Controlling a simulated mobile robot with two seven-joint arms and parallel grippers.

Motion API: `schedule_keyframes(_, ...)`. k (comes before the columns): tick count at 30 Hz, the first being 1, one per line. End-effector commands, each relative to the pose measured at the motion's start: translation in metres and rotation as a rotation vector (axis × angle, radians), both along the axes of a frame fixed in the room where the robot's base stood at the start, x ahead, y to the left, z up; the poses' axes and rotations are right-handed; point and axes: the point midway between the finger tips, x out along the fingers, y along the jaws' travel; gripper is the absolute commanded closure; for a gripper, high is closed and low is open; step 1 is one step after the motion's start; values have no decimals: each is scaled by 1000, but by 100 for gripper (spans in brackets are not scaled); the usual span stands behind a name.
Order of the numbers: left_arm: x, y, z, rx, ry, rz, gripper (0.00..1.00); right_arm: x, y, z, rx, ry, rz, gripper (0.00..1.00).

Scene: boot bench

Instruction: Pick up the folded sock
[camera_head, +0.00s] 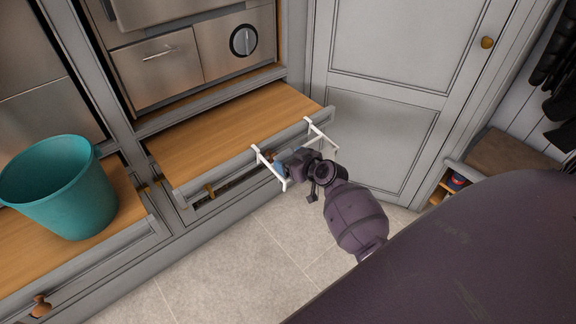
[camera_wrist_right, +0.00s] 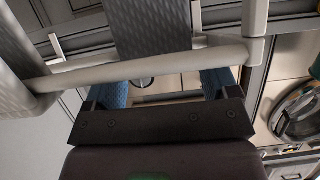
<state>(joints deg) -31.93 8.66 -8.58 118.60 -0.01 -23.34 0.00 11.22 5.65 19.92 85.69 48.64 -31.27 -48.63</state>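No thing shows clearly as a folded sock. In the right wrist view a grey woven-looking strip (camera_wrist_right: 150,28) meets a pale bar (camera_wrist_right: 150,68) between my fingers, and a similar grey piece (camera_wrist_right: 18,65) is at the left; I cannot tell whether either is the sock. My right gripper (camera_head: 281,168) is at the white rack (camera_head: 265,162) on the drawer front in the head view. In the wrist view its blue-padded fingers (camera_wrist_right: 165,88) are apart, with the bar crossing near them. I cannot tell whether they touch it. My left gripper is not in view.
The wooden-topped drawer (camera_head: 220,125) is pulled out under steel appliances. A teal bucket (camera_head: 65,195) stands on a wooden surface at left. A grey door (camera_head: 385,120) is behind, and a cubby (camera_head: 445,190) with small items is at right. Tiled floor (camera_head: 235,265) in front is clear.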

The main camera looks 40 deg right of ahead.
Motion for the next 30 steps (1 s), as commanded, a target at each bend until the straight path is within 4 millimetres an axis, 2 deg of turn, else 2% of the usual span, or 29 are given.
schedule_keyframes(1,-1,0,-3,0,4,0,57,-6,-6,-12,-12,21,-7,37)
schedule_keyframes(3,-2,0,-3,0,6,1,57,-7,-7,-12,-13,22,-8,48)
schedule_keyframes(13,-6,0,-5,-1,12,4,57,-7,-8,-12,-11,22,-10,49)
schedule_keyframes(17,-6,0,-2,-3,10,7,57,-7,-8,-5,-11,19,-11,49)
schedule_keyframes(20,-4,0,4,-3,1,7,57,-8,-8,9,-11,15,-10,49)
schedule_keyframes(23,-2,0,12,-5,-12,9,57,-8,-8,32,-13,8,-9,49)
schedule_keyframes(30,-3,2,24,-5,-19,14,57,-14,-7,96,-13,0,-7,49)
